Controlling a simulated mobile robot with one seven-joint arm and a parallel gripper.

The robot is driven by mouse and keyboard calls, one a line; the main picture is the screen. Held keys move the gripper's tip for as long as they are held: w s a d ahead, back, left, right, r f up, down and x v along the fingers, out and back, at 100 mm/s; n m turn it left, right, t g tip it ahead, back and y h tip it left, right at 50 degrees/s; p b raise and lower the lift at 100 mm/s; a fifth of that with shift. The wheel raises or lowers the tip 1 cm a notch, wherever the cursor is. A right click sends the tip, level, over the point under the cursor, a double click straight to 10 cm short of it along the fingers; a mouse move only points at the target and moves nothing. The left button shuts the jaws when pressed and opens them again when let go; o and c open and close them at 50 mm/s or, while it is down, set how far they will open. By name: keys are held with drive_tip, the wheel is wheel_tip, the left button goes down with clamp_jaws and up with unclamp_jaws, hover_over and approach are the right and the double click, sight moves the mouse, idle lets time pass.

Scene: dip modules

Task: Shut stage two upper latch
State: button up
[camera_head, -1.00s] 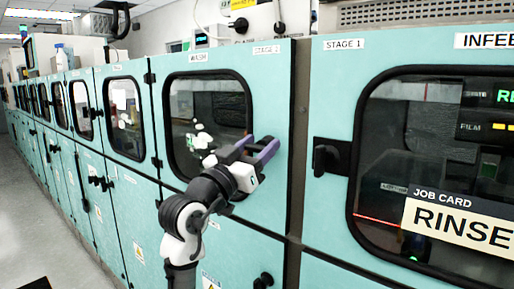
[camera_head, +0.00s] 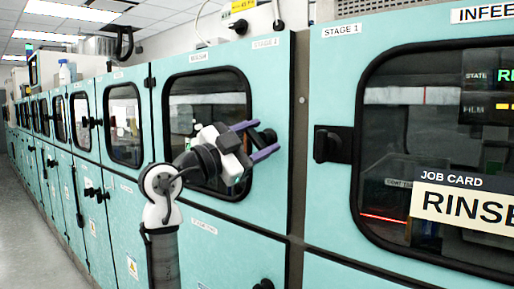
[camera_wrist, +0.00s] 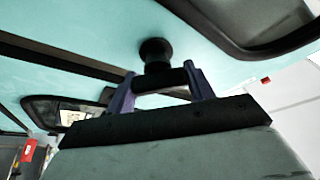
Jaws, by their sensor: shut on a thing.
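The stage two upper door (camera_head: 210,72) is teal with a rounded dark window and lies about flush with its frame. Its black latch (camera_head: 267,136) is near the door's right edge. My gripper (camera_head: 268,135) has purple fingers, one above and one below the latch. In the wrist view the latch's round knob base (camera_wrist: 156,48) stands out from the teal door, and its dark bar lies between the fingers (camera_wrist: 163,80) of my gripper, which is shut on it. My gripper partly hides the latch, so its exact angle is hard to tell.
The stage 1 door (camera_head: 335,90) on the right has a similar black latch (camera_head: 332,145) and a job card (camera_head: 465,205) reading RINSE. A lower door latch (camera_head: 263,284) is below. More teal doors run off to the left, beside open floor (camera_head: 40,230).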

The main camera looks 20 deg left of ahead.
drive_tip(key=m+g, duration=0.1)
drive_tip(key=m, duration=0.1)
drive_tip(key=m+g, duration=0.1)
drive_tip(key=m, duration=0.2)
drive_tip(key=shift+m+h, duration=0.3)
drive_tip(key=m+g, duration=0.1)
drive_tip(key=m, duration=0.1)
drive_tip(key=m+g+p, duration=0.1)
drive_tip(key=m, duration=0.1)
drive_tip(key=shift+f+m+y, duration=0.15)
drive_tip(key=shift+m+y, duration=0.25)
drive_tip(key=o, duration=1)
drive_tip(key=b+v, duration=0.2)
drive_tip(key=v, duration=1.1)
drive_tip(key=shift+s+a, duration=0.25)
drive_tip(key=shift+s, duration=0.05)
